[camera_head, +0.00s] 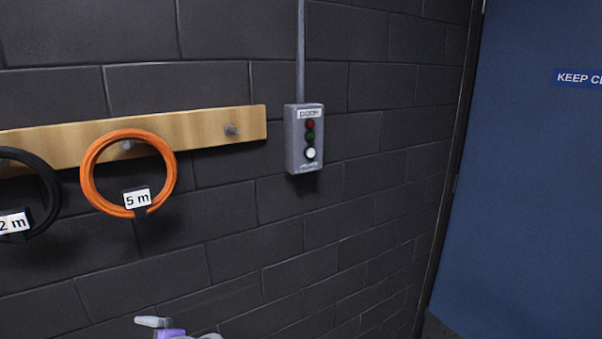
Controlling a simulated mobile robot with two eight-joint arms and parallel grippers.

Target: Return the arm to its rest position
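A grey button box (304,138) is fixed to the dark block wall, right of the wooden rail. It has a red button (310,124) at the top, a green one (310,136) in the middle and a white one (310,153) at the bottom. Part of one of my arms, with grey and purple pieces (172,333), shows at the bottom edge, left of centre, well below the box and apart from it. I take it for my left arm, but its side is not certain. Most of it is cut off, and I cannot see its finger opening. No other gripper shows.
A wooden rail (205,128) with pegs carries an orange coil (90,180) tagged "5 m" and a black coil (52,190) tagged "2 m". A blue door (530,200) with a "KEEP CL..." sign stands at the right. The wall below the box is bare.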

